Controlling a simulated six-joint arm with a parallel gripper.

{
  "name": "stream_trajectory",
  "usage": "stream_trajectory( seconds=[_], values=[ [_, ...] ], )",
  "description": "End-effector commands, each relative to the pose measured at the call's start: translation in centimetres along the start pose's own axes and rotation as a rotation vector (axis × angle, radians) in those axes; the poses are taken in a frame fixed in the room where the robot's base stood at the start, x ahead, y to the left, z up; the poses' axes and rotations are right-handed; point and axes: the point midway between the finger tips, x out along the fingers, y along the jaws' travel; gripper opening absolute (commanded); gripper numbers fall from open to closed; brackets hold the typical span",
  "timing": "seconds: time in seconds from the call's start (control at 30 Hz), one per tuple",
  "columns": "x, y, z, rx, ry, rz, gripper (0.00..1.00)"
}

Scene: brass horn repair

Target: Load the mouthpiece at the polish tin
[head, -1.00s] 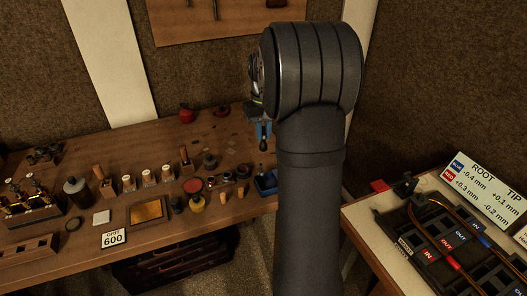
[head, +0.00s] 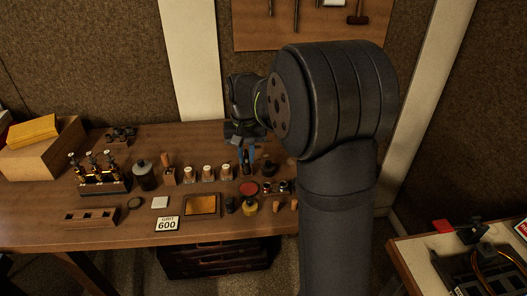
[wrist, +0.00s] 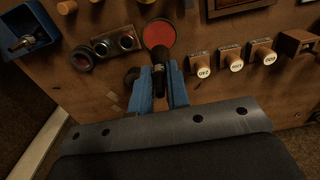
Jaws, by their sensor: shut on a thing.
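My gripper (wrist: 160,72) has blue fingers shut on a slim dark piece (wrist: 158,88) with a wider end. It may be the mouthpiece, but I cannot tell for sure. The polish tin (wrist: 160,32), a round dark tin with a red face, is just beyond the fingertips in the wrist view. The held piece overlaps its near edge in that picture; whether they touch is not clear. In the head view my gripper (head: 247,162) is above the bench, behind the tin (head: 249,187); the held piece is hard to make out there.
Several wooden blocks with numbered white caps (wrist: 236,62) stand beside the tin. A blue tray (wrist: 28,36) holds a silvery piece. A yellow pot (head: 250,206) stands close to the tin. A square tan pad (head: 201,205) and a 600 grit card (head: 167,223) lie in front.

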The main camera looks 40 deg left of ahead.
Motion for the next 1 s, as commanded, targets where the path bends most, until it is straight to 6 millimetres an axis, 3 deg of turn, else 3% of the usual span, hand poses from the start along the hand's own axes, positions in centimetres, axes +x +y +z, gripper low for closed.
stream_trajectory(
  seconds=[0.53, 1.0],
  values=[
    [4.9, 0.0, 0.0, 0.000, -0.002, 0.000, 0.00],
    [5.9, 0.0, 0.0, 0.000, -0.001, 0.000, 0.00]
  ],
)
